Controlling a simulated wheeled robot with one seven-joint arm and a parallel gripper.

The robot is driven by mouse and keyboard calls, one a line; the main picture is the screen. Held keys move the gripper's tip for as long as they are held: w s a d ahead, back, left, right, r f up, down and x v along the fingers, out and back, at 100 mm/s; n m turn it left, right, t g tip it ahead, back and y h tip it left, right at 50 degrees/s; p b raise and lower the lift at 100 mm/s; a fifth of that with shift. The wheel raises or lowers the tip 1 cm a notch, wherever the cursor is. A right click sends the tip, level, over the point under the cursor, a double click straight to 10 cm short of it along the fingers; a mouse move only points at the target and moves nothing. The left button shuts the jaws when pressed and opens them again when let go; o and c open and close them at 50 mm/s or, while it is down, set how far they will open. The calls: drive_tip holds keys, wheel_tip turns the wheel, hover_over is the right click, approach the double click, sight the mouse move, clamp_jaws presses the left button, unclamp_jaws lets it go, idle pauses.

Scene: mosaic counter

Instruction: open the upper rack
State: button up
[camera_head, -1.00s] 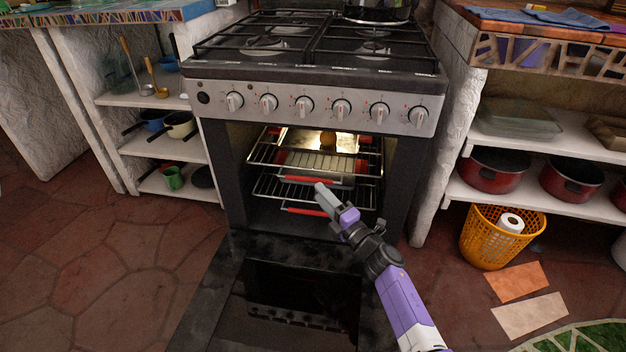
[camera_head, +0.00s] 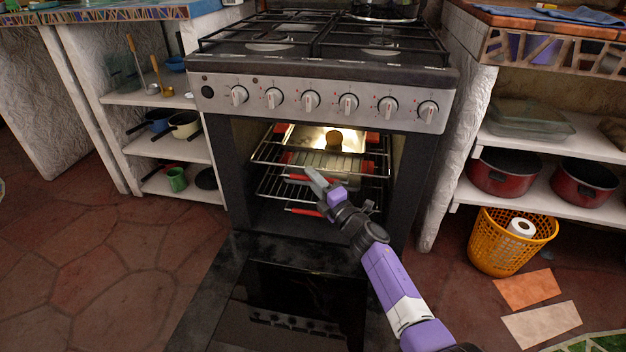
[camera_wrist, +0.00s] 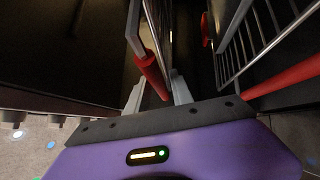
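The upper rack (camera_head: 270,153) is a wire shelf inside the open oven, with a red handle (camera_head: 297,178) on its front edge. The lower rack (camera_head: 272,184) sits below it with its own red handle (camera_head: 300,211). My gripper (camera_head: 315,180) is at the front of the upper rack. In the wrist view, my gripper (camera_wrist: 158,92) has its two fingers apart, with the upper rack's red handle (camera_wrist: 151,72) lying between or just in front of them. I cannot tell whether they touch it. The lower rack's handle (camera_wrist: 285,77) is off to the right there.
The oven door (camera_head: 215,300) is folded down in front. The control panel (camera_head: 270,98) is above the opening. A yellow basket (camera_head: 490,250) stands on the floor at right.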

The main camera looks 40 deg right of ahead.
clamp_jaws()
idle(1.2)
